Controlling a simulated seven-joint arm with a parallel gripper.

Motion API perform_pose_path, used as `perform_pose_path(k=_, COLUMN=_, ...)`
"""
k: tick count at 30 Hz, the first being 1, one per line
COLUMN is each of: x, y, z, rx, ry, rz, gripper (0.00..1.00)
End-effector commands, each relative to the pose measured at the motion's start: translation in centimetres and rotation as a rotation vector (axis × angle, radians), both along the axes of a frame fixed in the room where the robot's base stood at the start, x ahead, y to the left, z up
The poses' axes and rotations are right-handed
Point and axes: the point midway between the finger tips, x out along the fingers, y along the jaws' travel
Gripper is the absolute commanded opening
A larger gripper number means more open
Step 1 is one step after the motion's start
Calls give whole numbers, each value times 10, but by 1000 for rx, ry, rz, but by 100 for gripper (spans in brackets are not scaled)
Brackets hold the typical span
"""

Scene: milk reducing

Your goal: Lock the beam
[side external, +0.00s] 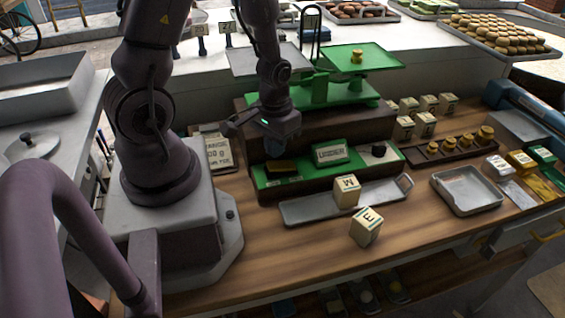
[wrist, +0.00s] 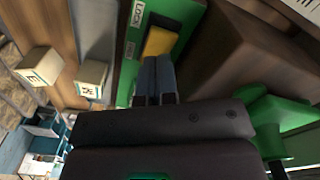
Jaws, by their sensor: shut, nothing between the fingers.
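A green beam scale (side external: 320,90) stands on a dark brown base, with a brass weight (side external: 357,56) on its right pan. A green panel (side external: 265,183) runs along the front of the base. A yellow lever or block (side external: 281,166) sits at the panel's left part, below my gripper. In the wrist view the yellow piece (wrist: 160,40) lies just beyond my fingertips, beside a white label reading "LOCK" (wrist: 136,14). My gripper (wrist: 155,62) is shut and empty, pointing down at the yellow piece. I cannot tell whether the fingertips touch it.
A lettered sign (side external: 330,153) and a black knob (side external: 378,150) are on the panel.

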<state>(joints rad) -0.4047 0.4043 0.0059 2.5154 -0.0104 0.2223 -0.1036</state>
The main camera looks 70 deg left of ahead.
Motion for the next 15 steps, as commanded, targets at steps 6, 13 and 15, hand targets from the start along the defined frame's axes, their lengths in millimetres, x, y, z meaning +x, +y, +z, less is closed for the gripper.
perform_pose_path(k=6, x=0, y=0, z=-3, rx=0, ry=0, rz=0, gripper=0)
perform_pose_path(k=13, x=0, y=0, z=-7, rx=-1, ry=1, rz=0, gripper=0)
perform_pose_path(k=15, x=0, y=0, z=-8, rx=-1, ry=1, rz=0, gripper=0)
